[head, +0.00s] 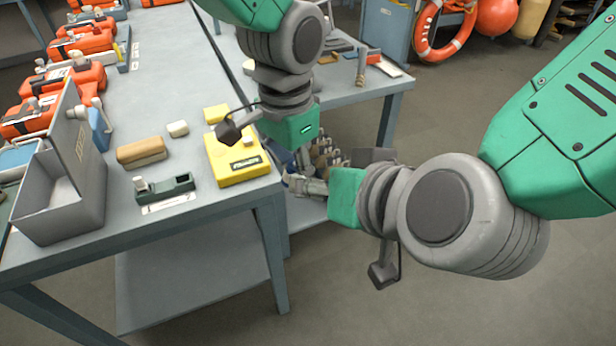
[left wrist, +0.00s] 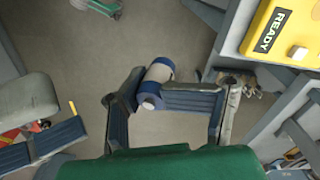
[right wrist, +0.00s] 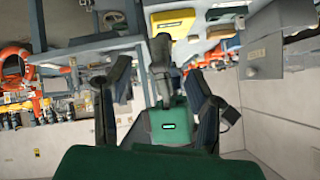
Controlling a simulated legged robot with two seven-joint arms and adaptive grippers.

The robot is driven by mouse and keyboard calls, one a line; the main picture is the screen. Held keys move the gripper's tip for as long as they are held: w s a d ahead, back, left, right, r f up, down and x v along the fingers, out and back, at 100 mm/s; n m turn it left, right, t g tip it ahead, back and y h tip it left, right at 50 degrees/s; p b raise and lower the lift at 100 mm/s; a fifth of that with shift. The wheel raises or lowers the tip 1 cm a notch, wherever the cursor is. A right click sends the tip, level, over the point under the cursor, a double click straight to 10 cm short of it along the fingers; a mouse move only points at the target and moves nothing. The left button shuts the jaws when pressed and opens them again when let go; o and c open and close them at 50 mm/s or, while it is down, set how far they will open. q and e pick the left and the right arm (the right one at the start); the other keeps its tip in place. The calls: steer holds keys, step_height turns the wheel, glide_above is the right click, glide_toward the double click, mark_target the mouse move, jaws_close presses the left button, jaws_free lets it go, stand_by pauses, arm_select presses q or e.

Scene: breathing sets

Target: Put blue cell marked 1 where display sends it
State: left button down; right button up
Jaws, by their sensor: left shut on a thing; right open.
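A blue and pale cylindrical cell (left wrist: 155,82) is between the fingers of my left gripper (left wrist: 152,97), which is shut on it, held over the floor; no number can be read on it. A yellow box (head: 228,165) on the table corner has a dark display reading READY, clearer on the same yellow box (left wrist: 262,30) in the left wrist view. In the head view my left gripper (head: 284,162) is partly hidden beside the table edge. My right gripper (right wrist: 158,88) is open and empty, facing my left wrist's green housing.
On the table (head: 165,75) are a grey bin (head: 75,195), a tan block (head: 141,151), a small dark green holder (head: 165,188) and several orange sets at left. A second table (head: 375,90) stands behind, with several small cylinders (head: 327,153) below it.

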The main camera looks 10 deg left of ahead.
arm_select(q)
steer(key=shift+a, duration=0.1)
steer(key=shift+w+f, duration=0.1)
steer(key=shift+f, duration=0.05)
arm_select(e)
steer(key=d+f+n+t+y, duration=0.2)
steer(key=d+f+n+t, duration=0.1)
steer(key=d+f+t, duration=0.4)
arm_select(q)
steer(key=w+d+f+m, duration=0.4)
steer(key=d+f, duration=0.1)
steer(key=shift+m, duration=0.3)
arm_select(e)
steer(key=s+a+f+x, duration=0.1)
steer(key=x, duration=1.1)
steer(key=shift+w+a+f, duration=0.3)
steer(key=shift+a+f, duration=0.05)
steer(key=shift+a, duration=0.1)
arm_select(q)
steer(key=shift+w+d+f, duration=0.1)
